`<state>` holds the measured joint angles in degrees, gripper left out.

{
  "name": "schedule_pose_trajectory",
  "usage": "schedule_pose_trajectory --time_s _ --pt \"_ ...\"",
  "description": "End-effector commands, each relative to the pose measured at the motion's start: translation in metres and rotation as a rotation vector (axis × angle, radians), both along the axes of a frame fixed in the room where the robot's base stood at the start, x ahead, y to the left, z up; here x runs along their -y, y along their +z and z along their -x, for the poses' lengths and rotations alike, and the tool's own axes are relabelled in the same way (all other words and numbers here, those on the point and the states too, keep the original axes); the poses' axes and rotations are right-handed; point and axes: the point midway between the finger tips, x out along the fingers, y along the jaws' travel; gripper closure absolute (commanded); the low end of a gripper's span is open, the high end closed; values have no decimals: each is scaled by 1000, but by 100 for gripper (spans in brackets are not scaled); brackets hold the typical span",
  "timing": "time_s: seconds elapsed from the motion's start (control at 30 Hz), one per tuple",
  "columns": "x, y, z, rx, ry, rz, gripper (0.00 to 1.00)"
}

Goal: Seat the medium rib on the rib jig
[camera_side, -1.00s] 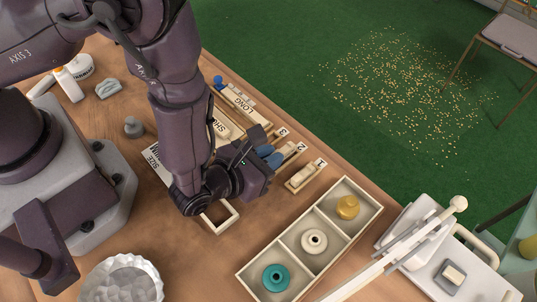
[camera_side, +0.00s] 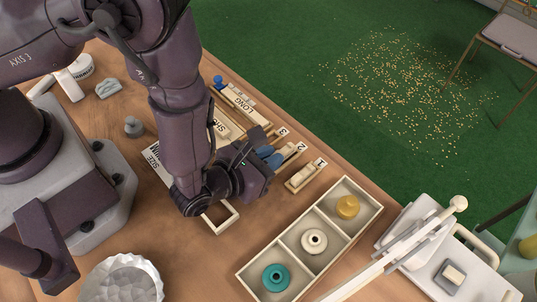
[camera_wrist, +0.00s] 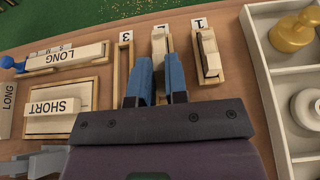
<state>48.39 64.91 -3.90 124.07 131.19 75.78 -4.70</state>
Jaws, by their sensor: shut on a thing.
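My gripper (camera_side: 270,156) is low over the tray marked 2 (camera_side: 299,149), the middle of three narrow numbered trays. In the wrist view its two blue fingers (camera_wrist: 161,82) are closed on a narrow pale wooden piece (camera_wrist: 160,62) at that tray. The fingers hide part of the piece. I cannot tell whether it is clear of the tray floor or which size it is. A wooden holder with a blue knob (camera_wrist: 12,64) carries a pale bar marked LONG (camera_wrist: 62,58) and small S M L marks. I cannot confirm which holder is the rib jig.
The trays marked 1 (camera_wrist: 208,55) and 3 (camera_wrist: 124,52) flank the middle one closely. A plate marked SHORT (camera_wrist: 55,106) lies left. A three-part box (camera_side: 326,234) with yellow, white and teal knobbed pieces stands right. A fluted bowl (camera_side: 122,280) is at the front.

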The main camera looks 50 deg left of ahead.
Motion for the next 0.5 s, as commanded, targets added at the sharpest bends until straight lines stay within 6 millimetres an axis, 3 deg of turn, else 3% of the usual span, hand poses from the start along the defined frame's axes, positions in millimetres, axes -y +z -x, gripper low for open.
schedule_pose_trajectory --time_s 0.5 --pt "0 -8 0 1 -1 0 99"
